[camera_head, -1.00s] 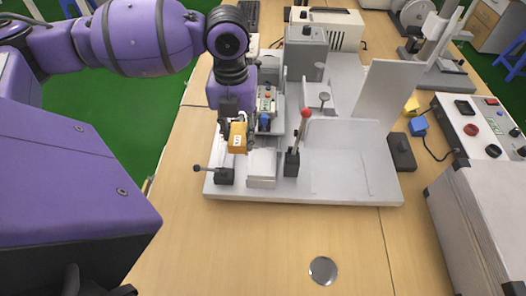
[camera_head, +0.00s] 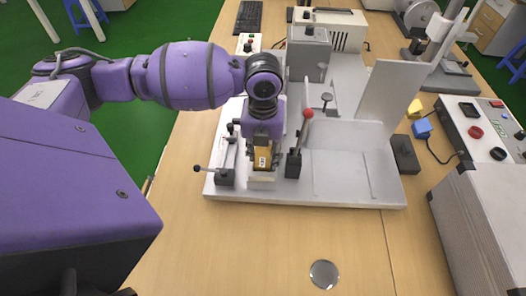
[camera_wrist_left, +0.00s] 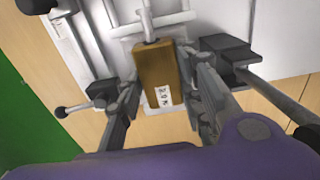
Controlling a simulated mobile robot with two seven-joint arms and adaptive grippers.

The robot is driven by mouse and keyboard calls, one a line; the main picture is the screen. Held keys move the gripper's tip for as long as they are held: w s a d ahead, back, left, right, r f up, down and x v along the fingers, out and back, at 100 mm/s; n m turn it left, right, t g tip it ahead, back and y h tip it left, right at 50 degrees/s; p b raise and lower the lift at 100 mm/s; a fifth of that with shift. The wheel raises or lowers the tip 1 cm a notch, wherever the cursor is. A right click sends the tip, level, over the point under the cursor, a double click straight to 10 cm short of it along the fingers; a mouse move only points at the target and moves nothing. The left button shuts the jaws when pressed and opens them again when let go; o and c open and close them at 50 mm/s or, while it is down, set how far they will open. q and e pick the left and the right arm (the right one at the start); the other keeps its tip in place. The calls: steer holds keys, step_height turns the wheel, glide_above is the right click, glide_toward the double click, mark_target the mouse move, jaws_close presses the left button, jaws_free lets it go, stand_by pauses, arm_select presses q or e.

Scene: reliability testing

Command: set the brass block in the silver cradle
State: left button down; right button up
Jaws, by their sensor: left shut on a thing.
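The brass block (camera_head: 263,158) is a small gold-coloured box with a white label. My left gripper (camera_head: 262,163) is shut on it, with the fingers on either side. In the left wrist view the brass block (camera_wrist_left: 157,75) sits between the fingers of the left gripper (camera_wrist_left: 158,92). The silver cradle (camera_head: 261,183) is a pale metal piece near the front edge of the grey fixture plate. The block is over or at the cradle; I cannot tell whether it touches. The gripper hides much of the cradle. My right gripper does not show.
A red-knobbed lever (camera_head: 307,114) stands just right of the gripper, and a black-based clamp (camera_head: 225,176) stands to the left. A control box (camera_head: 474,125) is at the right. A shiny disc (camera_head: 323,273) lies on the otherwise clear front of the table (camera_head: 225,245).

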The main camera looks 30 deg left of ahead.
mark_target(263, 155)
arm_select(q)
steer(key=shift+f, duration=0.1)
steer(key=c, duration=1.2)
jaws_free()
step_height(263, 155, up, 12)
steer(key=shift+p, duration=0.45)
